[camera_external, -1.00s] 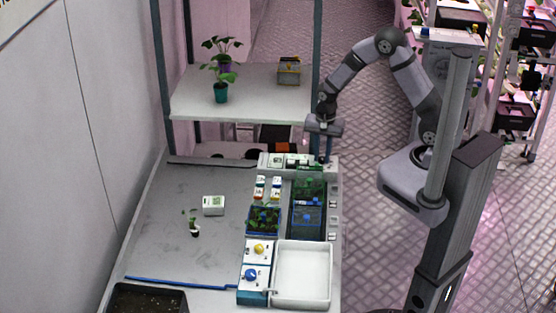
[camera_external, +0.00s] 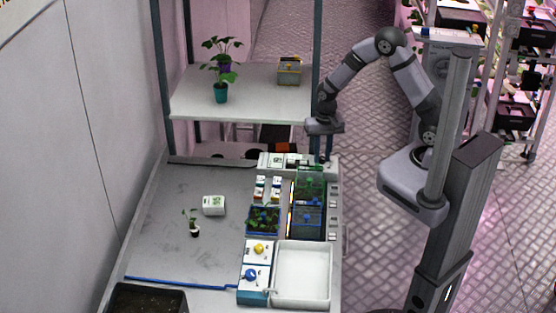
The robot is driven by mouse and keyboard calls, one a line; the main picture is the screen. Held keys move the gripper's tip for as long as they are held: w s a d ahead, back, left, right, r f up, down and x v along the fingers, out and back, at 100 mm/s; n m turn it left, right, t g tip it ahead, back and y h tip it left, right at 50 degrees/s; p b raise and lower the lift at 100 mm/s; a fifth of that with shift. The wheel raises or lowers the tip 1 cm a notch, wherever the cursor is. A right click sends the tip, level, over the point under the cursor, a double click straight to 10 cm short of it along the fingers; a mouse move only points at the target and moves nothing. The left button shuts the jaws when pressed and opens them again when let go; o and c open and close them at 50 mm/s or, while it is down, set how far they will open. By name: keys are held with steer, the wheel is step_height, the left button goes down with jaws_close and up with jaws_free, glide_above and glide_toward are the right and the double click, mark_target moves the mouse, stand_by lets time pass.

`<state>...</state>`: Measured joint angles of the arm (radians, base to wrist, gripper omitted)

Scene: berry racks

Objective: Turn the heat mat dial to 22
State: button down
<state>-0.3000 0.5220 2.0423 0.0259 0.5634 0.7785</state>
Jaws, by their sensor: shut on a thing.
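My gripper (camera_external: 324,158) points down at the right end of a long white panel (camera_external: 290,160) at the back right of the bench. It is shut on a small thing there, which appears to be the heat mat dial. The dial's face and its setting are hidden or too small to read. In front of the panel lies a dark, blue-edged tray area (camera_external: 307,218). A thin orange-yellow lit strip (camera_external: 291,211) runs along its left edge.
A yellow knob (camera_external: 258,249) and a blue knob (camera_external: 250,275) sit on boxes beside a white basin (camera_external: 302,273). A seedling tray (camera_external: 263,220) stands left of the dark trays. A shelf (camera_external: 245,95) with potted plants rises behind. The bench's left half is mostly clear.

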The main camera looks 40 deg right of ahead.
mark_target(322, 157)
steer(key=n, duration=0.6)
steer(key=shift+n, duration=0.3)
steer(key=n, duration=0.5)
steer(key=shift+w+n, duration=0.1)
steer(key=shift+n, duration=0.2)
steer(key=c, duration=1.6)
jaws_free()
steer(key=shift+o, duration=0.2)
steer(key=shift+r+b, duration=0.15)
steer(key=shift+b, duration=0.15)
steer(key=shift+r+b, duration=1)
steer(key=shift+r, duration=2.6)
